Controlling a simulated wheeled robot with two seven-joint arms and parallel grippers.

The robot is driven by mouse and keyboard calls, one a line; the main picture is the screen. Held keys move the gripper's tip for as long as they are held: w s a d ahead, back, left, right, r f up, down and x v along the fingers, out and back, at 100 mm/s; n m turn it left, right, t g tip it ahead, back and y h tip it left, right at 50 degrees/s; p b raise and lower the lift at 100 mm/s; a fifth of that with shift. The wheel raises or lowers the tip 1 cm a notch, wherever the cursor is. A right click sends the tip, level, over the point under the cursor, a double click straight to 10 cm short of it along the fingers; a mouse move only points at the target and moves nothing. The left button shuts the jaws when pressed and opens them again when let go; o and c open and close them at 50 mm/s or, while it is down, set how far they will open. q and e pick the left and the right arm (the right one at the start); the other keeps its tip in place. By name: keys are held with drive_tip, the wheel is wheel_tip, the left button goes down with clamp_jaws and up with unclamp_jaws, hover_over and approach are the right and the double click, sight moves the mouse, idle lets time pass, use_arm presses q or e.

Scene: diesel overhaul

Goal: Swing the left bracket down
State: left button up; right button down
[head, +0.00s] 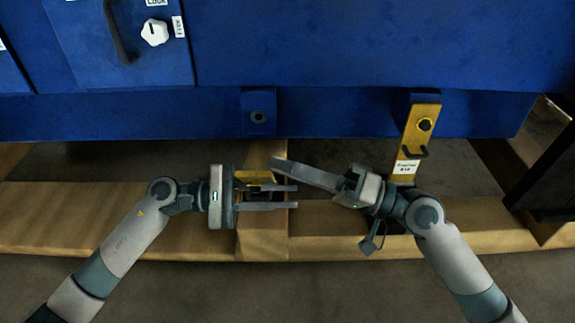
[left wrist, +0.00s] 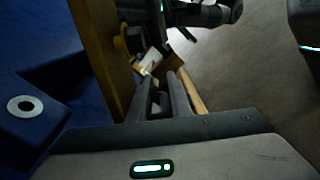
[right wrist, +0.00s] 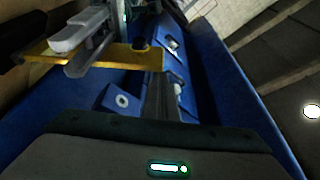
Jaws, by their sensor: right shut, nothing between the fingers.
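The left bracket is a yellow bar, seen nearly end-on beside my left gripper in the head view (head: 252,176). It runs across the right wrist view (right wrist: 122,57), with a dark knob near its right end, and along the left of the left wrist view (left wrist: 98,45). It is raised, not hanging down. My left gripper (head: 292,197) has its fingers apart, close beside the bar. Something dark, perhaps the bracket's hook, shows between the fingers in the left wrist view (left wrist: 160,98); contact is unclear. My right gripper (head: 280,163) is shut and empty, just right of the bracket.
A second yellow bracket (head: 411,135) with a hook and label hangs down at the right of the blue machine (head: 330,50). A blue block with a round boss (head: 258,112) sits above my grippers. Wooden beams (head: 90,215) lie below; a dark post (head: 550,175) stands at right.

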use_arm(q)
drive_tip(key=a, duration=1.2)
drive_tip(key=shift+r, duration=0.1)
